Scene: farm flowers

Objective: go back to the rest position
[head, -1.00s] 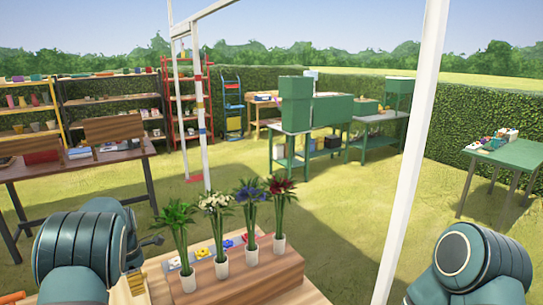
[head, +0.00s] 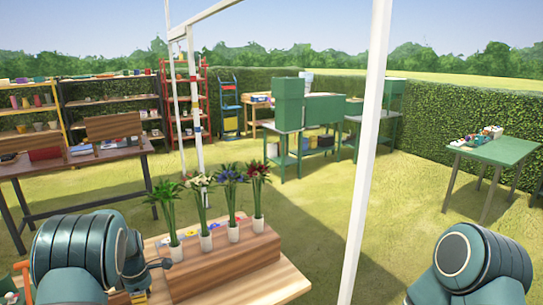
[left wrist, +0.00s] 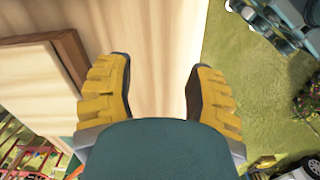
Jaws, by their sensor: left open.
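My left gripper (left wrist: 158,85) shows in the left wrist view with its yellow ribbed fingers apart and nothing between them. Pale wood of the table (left wrist: 158,40) fills the view beyond the fingers. In the head view my left arm is at the lower left, beside the wooden table (head: 285,288), and its gripper is mostly cut off or hidden. My right arm shows at the lower right; the right gripper is out of view.
Several flowers in white vases, including a red one (head: 257,184), stand in a row by a wooden block (head: 225,268) on the table. A white post (head: 366,150) rises at its right. A green table (head: 497,150) stands far right, with open grass between.

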